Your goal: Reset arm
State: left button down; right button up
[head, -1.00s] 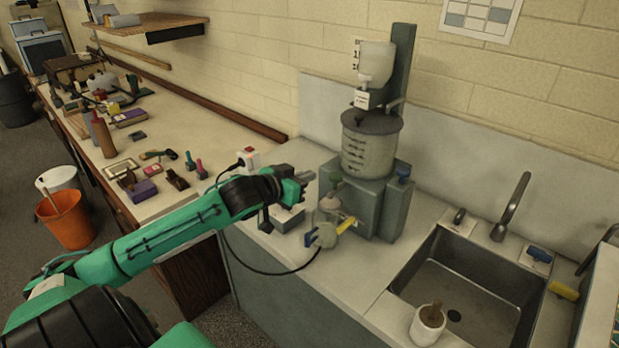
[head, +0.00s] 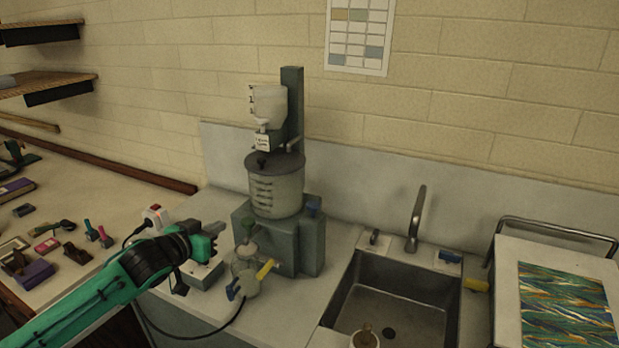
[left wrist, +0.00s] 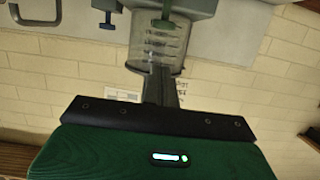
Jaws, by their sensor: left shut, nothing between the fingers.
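My left arm comes in from the lower left in the head view. My left gripper (head: 219,229) is shut and empty, held above the counter just left of the grey mixing machine. It also shows in the left wrist view (left wrist: 160,84), where the scene is upside down and the machine's clear vessel (left wrist: 158,48) lies beyond the fingers. My right gripper is in neither view.
The machine's lidded vessel (head: 275,190) stands on a grey base. A small pot with a yellow handle (head: 266,270) and a white switch box with a cable are close by the gripper. A sink (head: 392,305) and a rack with a marbled sheet (head: 565,308) are to the right.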

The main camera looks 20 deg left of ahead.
pick_arm(q)
jog(key=s+d+f+g, duration=0.2)
jog(key=s+d+f, duration=0.15)
jog(key=f, duration=0.25)
jog(key=s+d+f+g+y, duration=0.1)
jog(key=s+d+f, duration=0.2)
jog(key=s+f, duration=0.25)
jog(key=s+d+f+g, duration=0.2)
jog(key=s+d+f, duration=0.1)
jog(key=f, duration=0.3)
jog(key=s+d+f+m+g, duration=0.1)
jog(key=s+d+f+g, duration=0.25)
jog(key=s+d, duration=0.4)
jog(key=s+d+f+g, duration=0.3)
jog(key=s+d+f, duration=0.1)
jog(key=s, duration=0.7)
notch_tip(320, 180, down, 32)
jog(key=s+r+g, duration=0.1)
jog(key=g, duration=0.1)
jog(key=s+a+f, duration=0.1)
jog(key=s+f, duration=0.8)
jog(key=s+a+f, duration=0.2)
jog(key=s+f, duration=0.7)
jog(key=f, duration=0.1)
jog(key=shift+s+a+f+m+g, duration=0.2)
jog(key=shift+s+a+m+g, duration=0.1)
jog(key=shift+s+g, duration=0.1)
